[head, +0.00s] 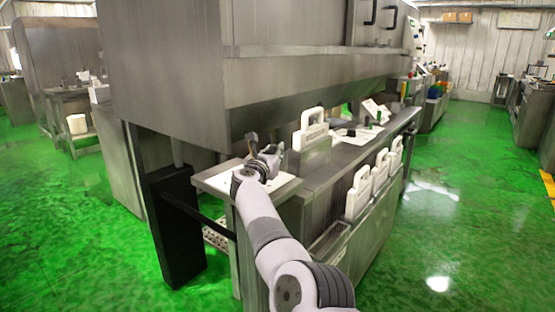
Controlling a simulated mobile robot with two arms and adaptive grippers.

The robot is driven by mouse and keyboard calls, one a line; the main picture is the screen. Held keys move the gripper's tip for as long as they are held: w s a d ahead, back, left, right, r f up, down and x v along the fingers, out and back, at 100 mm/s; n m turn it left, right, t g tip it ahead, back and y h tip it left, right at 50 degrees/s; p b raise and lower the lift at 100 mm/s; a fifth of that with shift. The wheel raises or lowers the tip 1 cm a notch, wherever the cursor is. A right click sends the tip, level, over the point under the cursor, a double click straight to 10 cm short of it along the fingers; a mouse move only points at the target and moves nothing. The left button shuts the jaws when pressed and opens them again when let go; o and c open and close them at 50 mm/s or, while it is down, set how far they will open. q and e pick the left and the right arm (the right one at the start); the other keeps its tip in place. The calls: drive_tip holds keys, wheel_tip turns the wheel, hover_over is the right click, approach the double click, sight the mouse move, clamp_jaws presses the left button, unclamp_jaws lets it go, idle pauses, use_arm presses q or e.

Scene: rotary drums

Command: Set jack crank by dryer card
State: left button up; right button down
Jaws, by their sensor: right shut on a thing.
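My right gripper (258,156) is low over a small pale-topped side table (212,182) at the near end of the machine. It is shut on a dark object (252,138), mostly hidden by the fingers and too small to identify surely as the jack crank. A white plate with a handle hole (311,131) stands upright on the steel counter to the right. I cannot tell whether it is the dryer card. A tilted white card (375,107) with dark print stands farther back on the counter. My left gripper is out of view.
Several white handled plates (358,193) stand in a rack along the counter's right side. A large steel hood (170,75) overhangs the table and counter. A black post (176,225) stands at left. Green floor (465,200) is open at right.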

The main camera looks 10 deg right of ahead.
drive_tip(key=shift+f, duration=0.1)
drive_tip(key=c, duration=1.4)
unclamp_jaws()
drive_tip(key=shift+s, duration=0.1)
wheel_tip(320, 180, up, 10)
drive_tip(key=shift+r, duration=0.1)
